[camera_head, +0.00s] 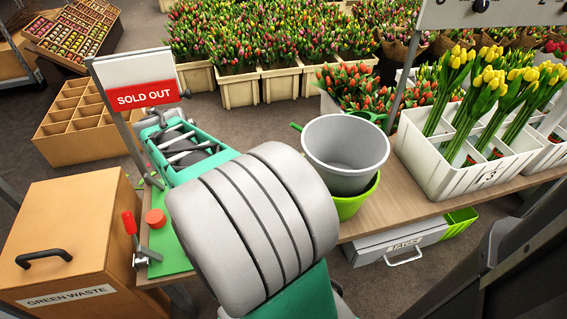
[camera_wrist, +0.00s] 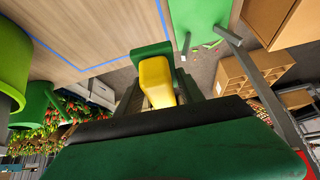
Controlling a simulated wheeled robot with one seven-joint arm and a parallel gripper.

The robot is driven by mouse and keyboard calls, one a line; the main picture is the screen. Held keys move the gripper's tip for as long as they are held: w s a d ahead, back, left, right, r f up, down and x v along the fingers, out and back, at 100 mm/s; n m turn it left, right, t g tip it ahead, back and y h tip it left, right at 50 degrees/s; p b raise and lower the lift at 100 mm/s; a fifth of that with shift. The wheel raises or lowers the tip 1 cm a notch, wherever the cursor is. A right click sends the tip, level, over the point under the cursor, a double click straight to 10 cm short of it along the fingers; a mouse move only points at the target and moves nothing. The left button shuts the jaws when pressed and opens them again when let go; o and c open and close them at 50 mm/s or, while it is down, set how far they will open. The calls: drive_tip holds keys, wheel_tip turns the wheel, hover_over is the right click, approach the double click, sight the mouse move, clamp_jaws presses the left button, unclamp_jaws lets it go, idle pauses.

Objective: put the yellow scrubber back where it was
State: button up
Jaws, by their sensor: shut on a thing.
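The yellow scrubber (camera_wrist: 156,82) shows in the wrist view, upper middle, in front of a green part at the jaws. My gripper (camera_wrist: 155,95) is shut on it. The scrubber's lower end and the fingertips are partly hidden by the dark edge of my gripper's body. In the head view my big grey arm link covers the middle of the bench, and I cannot make out the scrubber there.
A blue line (camera_wrist: 113,62) marks the wooden bench top (camera_wrist: 60,30). A grey bucket (camera_head: 345,150) sits in a lime one (camera_head: 355,200). A green mat (camera_head: 170,255), red-handled clamp (camera_head: 130,224) and SOLD OUT sign (camera_head: 140,85) are left; a white tulip crate (camera_head: 440,165) is right.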

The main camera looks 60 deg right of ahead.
drive_tip(key=s+d+f+m+g+h, duration=0.1)
drive_tip(key=s+d+f+m+g, duration=0.1)
drive_tip(key=s+d+f+m, duration=0.45)
drive_tip(key=s+d+f+m+g+h, duration=0.15)
drive_tip(key=s+d+f, duration=0.25)
drive_tip(key=s+d, duration=0.6)
drive_tip(key=shift+g+y, duration=0.35)
drive_tip(key=shift+y, duration=0.1)
drive_tip(key=d+f+b, duration=0.1)
drive_tip(key=d, duration=0.3)
drive_tip(key=d+f+b, duration=0.1)
drive_tip(key=d+f, duration=0.1)
drive_tip(key=d, duration=0.1)
drive_tip(key=w+d+f+b, duration=0.1)
drive_tip(key=d+f+b, duration=0.1)
drive_tip(key=d, duration=0.2)
drive_tip(key=shift+d, duration=0.3)
drive_tip(key=d+f+b, duration=0.1)
drive_tip(key=d+f, duration=0.1)
drive_tip(key=d, duration=0.1)
drive_tip(key=shift+s+f+b, duration=0.1)
drive_tip(key=shift+f+b, duration=0.1)
drive_tip(key=shift+b, duration=0.2)
drive_tip(key=shift+d+f, duration=0.1)
drive_tip(key=shift+d, duration=0.2)
